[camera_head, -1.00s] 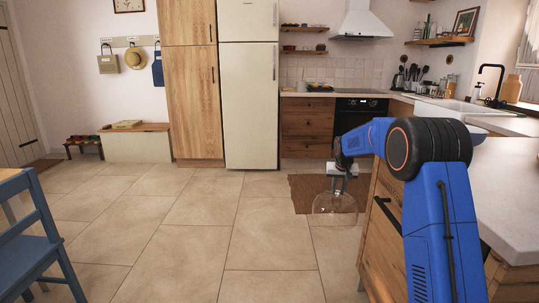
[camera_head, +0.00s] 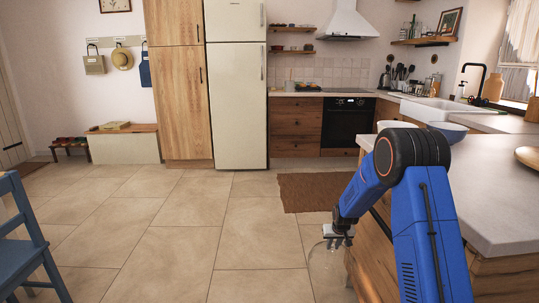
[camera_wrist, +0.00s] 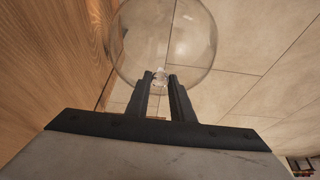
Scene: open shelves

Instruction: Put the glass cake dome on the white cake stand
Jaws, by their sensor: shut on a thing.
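The clear glass cake dome (camera_wrist: 165,35) hangs from my gripper in the wrist view, seen from above over the tiled floor. My gripper (camera_wrist: 160,78) is shut on the dome's small knob between its two dark fingers. In the head view my gripper (camera_head: 337,237) is low at the right, beside the wooden cabinet, and the dome (camera_head: 326,262) shows faintly below it. The dome is close to the cabinet front; I cannot tell whether they touch. I cannot make out the white cake stand in these frames.
A blue chair (camera_head: 30,240) is at the left. The tiled floor in the middle is clear, with a brown mat (camera_head: 310,190) beyond.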

